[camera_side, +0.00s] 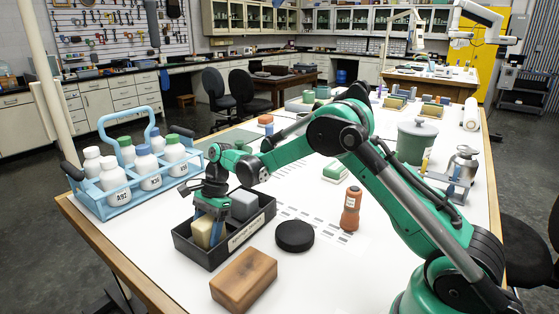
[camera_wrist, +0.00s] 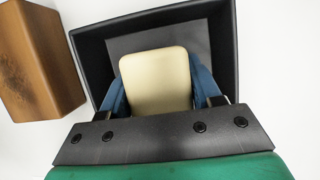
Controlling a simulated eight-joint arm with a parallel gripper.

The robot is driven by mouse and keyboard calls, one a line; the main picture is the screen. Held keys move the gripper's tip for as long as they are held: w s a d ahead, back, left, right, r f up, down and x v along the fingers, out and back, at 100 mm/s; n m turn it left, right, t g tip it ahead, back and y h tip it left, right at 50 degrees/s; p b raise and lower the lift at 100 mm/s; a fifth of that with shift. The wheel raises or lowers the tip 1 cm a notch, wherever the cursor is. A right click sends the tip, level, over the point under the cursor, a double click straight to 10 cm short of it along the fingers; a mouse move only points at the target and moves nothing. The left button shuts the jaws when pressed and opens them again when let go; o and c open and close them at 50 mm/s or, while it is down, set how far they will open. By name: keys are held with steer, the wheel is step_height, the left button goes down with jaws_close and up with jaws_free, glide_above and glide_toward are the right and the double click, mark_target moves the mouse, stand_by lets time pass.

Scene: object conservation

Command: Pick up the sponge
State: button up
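The cream sponge (camera_side: 202,233) stands upright at the near left part of a black open tray (camera_side: 207,257). In the wrist view the sponge (camera_wrist: 156,80) sits between the two blue fingers of my gripper (camera_wrist: 160,92), its top face towards the camera. One finger lies along each side, with no clear gap visible. I cannot tell whether they press on it. In the side view my gripper (camera_side: 209,216) points down into the tray. The lower ends of the fingers and the sponge's base are hidden.
A blue bottle carrier (camera_side: 130,190) stands behind left. White table (camera_side: 330,275) is clear in front.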

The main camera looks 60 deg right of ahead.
mark_target(205, 221)
jaws_close()
step_height(205, 221, up, 20)
stand_by(0.4)
